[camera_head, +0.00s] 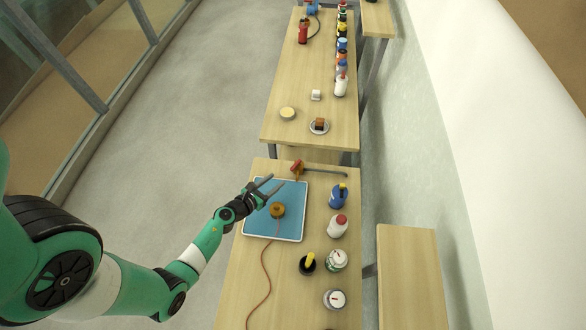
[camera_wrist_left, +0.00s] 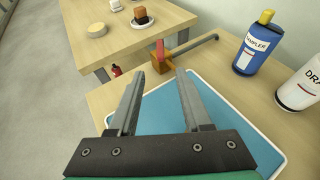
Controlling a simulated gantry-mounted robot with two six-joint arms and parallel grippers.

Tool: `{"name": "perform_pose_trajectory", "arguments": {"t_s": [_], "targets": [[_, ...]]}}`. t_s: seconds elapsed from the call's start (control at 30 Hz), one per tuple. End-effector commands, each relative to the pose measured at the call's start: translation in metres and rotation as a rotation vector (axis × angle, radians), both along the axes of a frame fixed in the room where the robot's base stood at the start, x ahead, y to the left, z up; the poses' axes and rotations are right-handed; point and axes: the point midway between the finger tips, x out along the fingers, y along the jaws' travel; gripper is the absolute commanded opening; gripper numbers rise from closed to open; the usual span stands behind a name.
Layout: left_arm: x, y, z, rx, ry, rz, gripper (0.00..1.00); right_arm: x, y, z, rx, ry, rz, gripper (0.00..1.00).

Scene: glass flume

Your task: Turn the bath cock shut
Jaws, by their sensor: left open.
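The bath cock (camera_head: 297,168) is a small brass-coloured body with a red handle and a grey pipe running right. It sits at the far end of the near bench. In the left wrist view the cock (camera_wrist_left: 161,62) shows just beyond and between my fingertips, its red handle pointing up. My left gripper (camera_head: 271,183) is open and empty, above the blue tray and short of the cock. Its two fingers also show in the left wrist view (camera_wrist_left: 161,74), apart from the cock. My right gripper is not in view.
A blue tray (camera_head: 257,224) with an orange-brown spool (camera_head: 277,210) lies below my left gripper. A blue bottle (camera_head: 337,196), a white bottle (camera_head: 338,226) and several other containers line the bench's right side. A second bench (camera_head: 275,127) stands beyond a gap.

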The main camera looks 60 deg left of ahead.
Motion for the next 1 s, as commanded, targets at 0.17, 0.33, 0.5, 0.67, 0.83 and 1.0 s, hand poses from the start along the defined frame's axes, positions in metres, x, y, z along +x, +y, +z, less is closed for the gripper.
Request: {"name": "perform_pose_trajectory", "arguments": {"t_s": [0.17,0.33,0.5,0.67,0.83,1.0], "targets": [[0.034,0.017,-0.018,0.002,-0.005,-0.001,0.49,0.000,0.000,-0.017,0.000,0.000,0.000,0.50],[0.063,0.032,-0.032,0.000,-0.004,0.001,0.49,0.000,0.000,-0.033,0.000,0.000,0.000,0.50],[0.080,0.041,-0.038,-0.001,-0.005,0.001,0.49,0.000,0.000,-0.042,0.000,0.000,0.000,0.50],[0.083,0.043,-0.038,-0.001,-0.004,0.002,0.49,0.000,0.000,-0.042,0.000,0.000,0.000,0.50],[0.083,0.043,-0.037,-0.001,-0.004,0.002,0.45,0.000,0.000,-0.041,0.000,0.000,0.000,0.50],[0.083,0.043,-0.037,-0.001,-0.004,0.002,0.15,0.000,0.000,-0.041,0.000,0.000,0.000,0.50]]}}
